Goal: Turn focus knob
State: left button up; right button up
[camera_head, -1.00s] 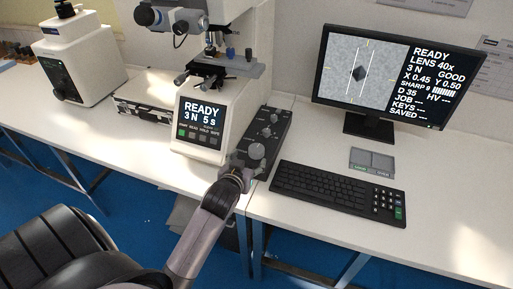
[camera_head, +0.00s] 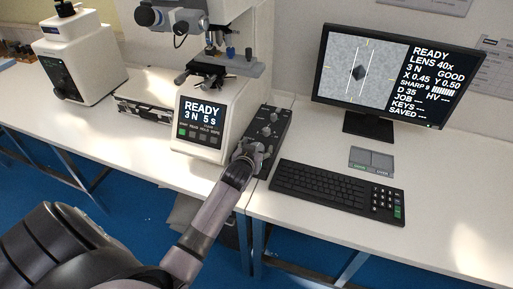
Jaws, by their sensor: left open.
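A dark control box (camera_head: 277,121) with several round knobs lies on the bench to the right of the white hardness tester (camera_head: 226,105). Smaller grey knobs (camera_head: 268,131) show on its middle and far parts. My left gripper (camera_head: 255,151) is at the near end of the box, over the large knob there, and mostly hides it. Its jaws are open; whether the fingers touch the knob cannot be told. The monitor (camera_head: 375,75) shows a dark diamond mark between two lines, with "READY", "LENS 40x", "GOOD" and "SHARP 9". My right gripper is not in view.
A black keyboard (camera_head: 325,188) lies right of the box, with a small grey pad (camera_head: 371,160) behind it. The bench at the right is clear.

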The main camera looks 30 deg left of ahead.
pick_arm(q)
jog(key=c, duration=1.2)
jog(key=shift+r+m+h+p, duration=0.2)
jog(key=shift+m+h+p, duration=0.3)
jog(key=shift+p, duration=0.35)
jog(key=shift+f+m+t+h+p, duration=0.15)
jog(key=shift+m+t+h+p, duration=0.25)
jog(key=shift+m+h, duration=0.4)
jog(key=o, duration=1.2)
jog(key=shift+s, duration=0.15)
jog(key=v, duration=1.1)
jog(key=shift+s+r, duration=0.3)
